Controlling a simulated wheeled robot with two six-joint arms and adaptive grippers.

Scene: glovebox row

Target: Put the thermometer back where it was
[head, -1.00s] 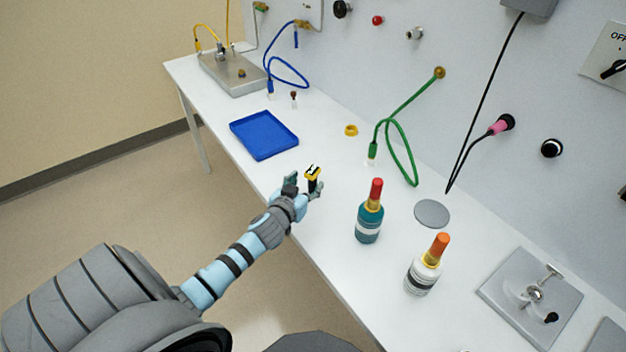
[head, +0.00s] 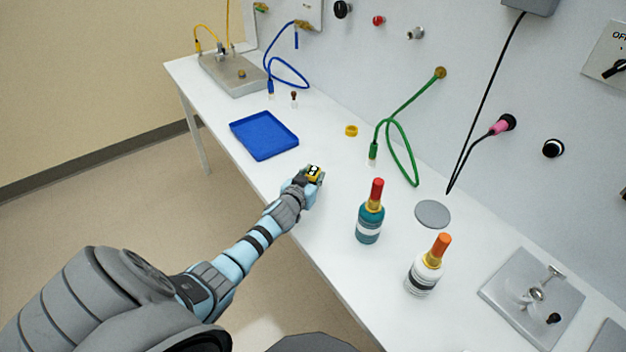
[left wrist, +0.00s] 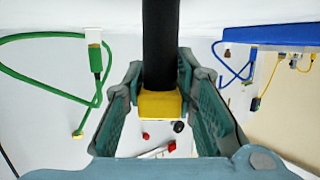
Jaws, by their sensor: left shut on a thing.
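The thermometer, which I take to be the small yellow and black thing (head: 314,171) with a pale face, is at the tip of my left gripper (head: 308,181) in the head view. The gripper is shut on it, near the front edge of the bench. In the left wrist view the held thing shows as a black shaft (left wrist: 160,45) with a yellow end (left wrist: 160,104) between the two teal fingers (left wrist: 163,92). The fingers hide part of it in the head view. My right gripper is not in view.
A blue tray (head: 264,135) lies left of the gripper on the white bench (head: 335,207). A red-capped teal bottle (head: 369,222), an orange-capped white bottle (head: 424,275) and a grey disc (head: 432,214) stand or lie to the right.

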